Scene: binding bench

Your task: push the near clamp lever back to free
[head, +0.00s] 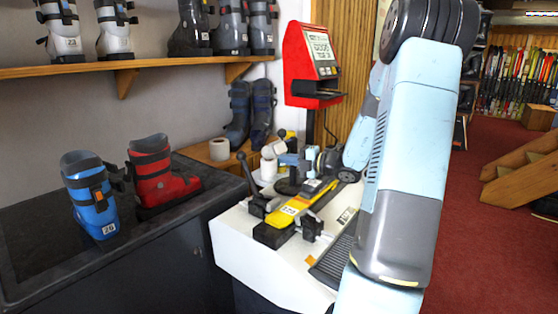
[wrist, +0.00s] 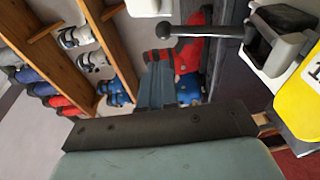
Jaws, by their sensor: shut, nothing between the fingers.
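The near clamp lever (head: 246,173) is a dark rod with a ball knob, standing up and leaning left beside the bench's left edge. In the wrist view the lever (wrist: 205,31) runs left from its clamp block (wrist: 272,38) to the ball. The yellow ski (head: 294,208) lies along the white bench (head: 255,255) between dark clamp parts. My gripper (wrist: 163,72) is shut and empty, its tips just below the ball in the wrist picture; I cannot tell the depth gap. In the head view my gripper (head: 284,160) is small, beyond the lever and partly lost among bench items.
A red boot (head: 158,178) and a blue boot (head: 90,200) stand on the dark counter (head: 40,255) at left. A red machine (head: 312,65) stands behind the bench. A second ball-topped lever (head: 282,134) shows farther back.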

